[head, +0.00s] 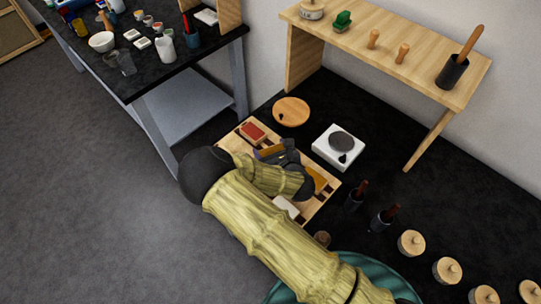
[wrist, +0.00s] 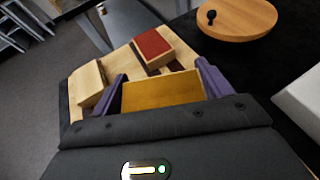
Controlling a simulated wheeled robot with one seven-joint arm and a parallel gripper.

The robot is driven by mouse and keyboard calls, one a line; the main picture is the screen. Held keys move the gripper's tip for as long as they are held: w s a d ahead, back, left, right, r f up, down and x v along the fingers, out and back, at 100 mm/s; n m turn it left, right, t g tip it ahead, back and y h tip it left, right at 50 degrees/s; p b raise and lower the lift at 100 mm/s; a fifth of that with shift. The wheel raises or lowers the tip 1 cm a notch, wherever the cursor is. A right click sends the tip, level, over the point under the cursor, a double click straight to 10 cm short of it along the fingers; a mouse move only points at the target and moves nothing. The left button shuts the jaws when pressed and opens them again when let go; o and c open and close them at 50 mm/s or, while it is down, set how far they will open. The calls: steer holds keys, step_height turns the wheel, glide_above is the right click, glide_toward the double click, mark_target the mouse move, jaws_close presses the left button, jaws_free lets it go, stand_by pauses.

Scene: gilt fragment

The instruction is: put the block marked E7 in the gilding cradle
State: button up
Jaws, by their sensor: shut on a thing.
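My gripper (wrist: 162,74) is shut on an ochre-topped block (wrist: 160,92), one purple finger on each side of it. The block is low over a pale wooden tray (wrist: 116,56); I cannot tell whether it touches the tray. In the head view my gripper (head: 274,153) and my arm hide much of the tray (head: 228,142). A red-topped block (wrist: 152,46) sits on the tray beyond the held block. A plain pale block (wrist: 87,82) is to the left. No E7 mark is readable, and I cannot tell which thing is the gilding cradle.
A round wooden board (head: 291,111) and a white device with a dark disc (head: 340,145) stand beyond the tray. A wooden shelf (head: 390,45) is at the back. Dark holders (head: 383,219) and lidded pots (head: 411,243) stand to the right.

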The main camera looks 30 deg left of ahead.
steer(key=shift+f+p, duration=0.4)
steer(key=shift+f, duration=1.7)
steer(key=shift+f, duration=0.15)
steer(key=o, duration=1)
steer(key=b+v, duration=0.2)
steer(key=v, duration=0.9)
steer(key=shift+s, duration=0.1)
steer(key=shift+s+d+r, duration=0.2)
steer(key=shift+d+r, duration=0.15)
steer(key=shift+d, duration=0.05)
